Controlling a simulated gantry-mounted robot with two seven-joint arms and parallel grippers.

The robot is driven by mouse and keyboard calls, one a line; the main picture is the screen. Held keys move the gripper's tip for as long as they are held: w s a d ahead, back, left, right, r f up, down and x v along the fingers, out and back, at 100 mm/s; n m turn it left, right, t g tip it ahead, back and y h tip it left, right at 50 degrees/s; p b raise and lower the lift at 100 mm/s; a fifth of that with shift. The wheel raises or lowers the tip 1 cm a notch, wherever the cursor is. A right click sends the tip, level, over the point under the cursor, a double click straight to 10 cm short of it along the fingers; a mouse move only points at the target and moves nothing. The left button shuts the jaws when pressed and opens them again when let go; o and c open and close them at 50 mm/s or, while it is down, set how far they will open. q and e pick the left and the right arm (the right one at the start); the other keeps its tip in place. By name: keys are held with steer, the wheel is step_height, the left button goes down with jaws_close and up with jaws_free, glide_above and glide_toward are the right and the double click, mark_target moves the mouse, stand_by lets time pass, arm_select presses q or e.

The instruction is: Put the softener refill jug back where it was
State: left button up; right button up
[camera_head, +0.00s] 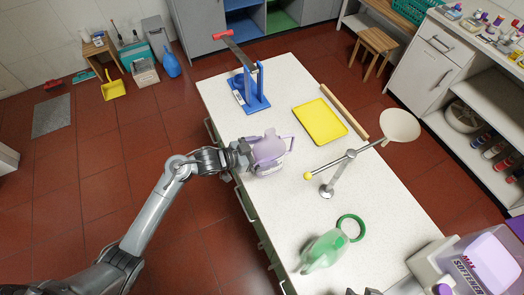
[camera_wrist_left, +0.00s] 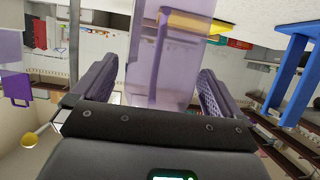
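A translucent lavender jug (camera_head: 268,150), which I take for the softener refill jug, is at the left edge of the white counter. My left gripper (camera_head: 246,153) is at its left side. In the left wrist view the jug (camera_wrist_left: 168,55) is between the two spread fingers (camera_wrist_left: 160,85). The right finger meets its edge, and a thin gap shows by the left finger. I cannot tell whether the fingers press on it, or whether it rests on the counter.
A blue stand (camera_head: 252,88), yellow tray (camera_head: 320,121), metal stand with a yellow knob (camera_head: 328,190), green jug (camera_head: 324,250) and green ring (camera_head: 351,227) are on the counter. A container labelled SOFTENER (camera_head: 485,265) is at lower right. Counter between lavender and green jugs is clear.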

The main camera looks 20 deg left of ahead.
arm_select(q)
steer(key=shift+r, duration=0.15)
steer(key=v, duration=1.2)
steer(key=s+d+f+n+g+y, duration=0.1)
steer(key=s+f+n+g+y, duration=0.1)
steer(key=s, duration=0.4)
steer(key=s+d+f+n+g+y, duration=0.1)
steer(key=s+n+g+y, duration=0.1)
steer(key=s, duration=0.5)
steer(key=s+d+f+n+g+y, duration=0.1)
steer(key=s+f+n+g+y, duration=0.1)
steer(key=s+y, duration=0.2)
steer(key=s, duration=0.3)
steer(key=shift+d+f+g+y, duration=0.3)
steer(key=shift+d+f+g, duration=0.05)
steer(key=shift+d+g, duration=0.05)
